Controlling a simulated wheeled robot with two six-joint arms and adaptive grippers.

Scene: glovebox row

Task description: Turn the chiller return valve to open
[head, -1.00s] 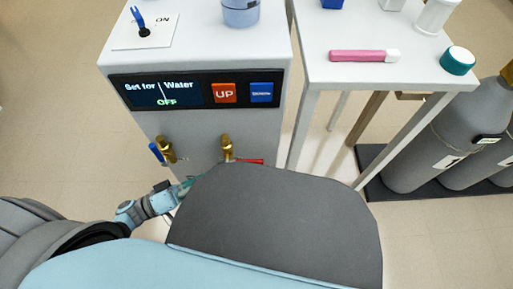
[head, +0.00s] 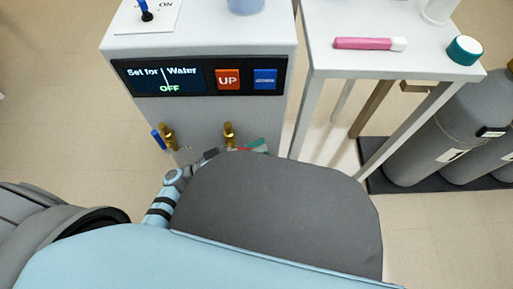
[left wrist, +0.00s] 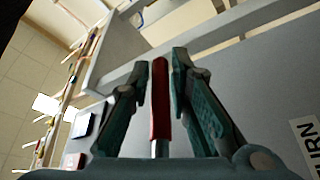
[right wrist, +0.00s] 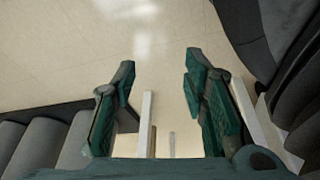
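The chiller (head: 150,115) is a light grey cabinet with two brass valves low on its front. The right brass valve (head: 229,132) has a red lever (head: 248,150), mostly hidden behind my gripper and body. In the left wrist view the red lever (left wrist: 160,98) stands between the two fingers of my left gripper (left wrist: 160,68), with gaps on both sides. A label ending in "URN" (left wrist: 308,145) is beside it. My left gripper (head: 258,145) is open around the lever. My right gripper (right wrist: 160,75) is open and empty, away from the valves.
The left brass valve (head: 168,135) has a blue lever (head: 158,139) pointing down-left. The chiller display (head: 160,78) reads OFF, beside red UP and blue buttons. A white table (head: 385,65) stands to the right, with grey gas cylinders (head: 420,150) beyond it.

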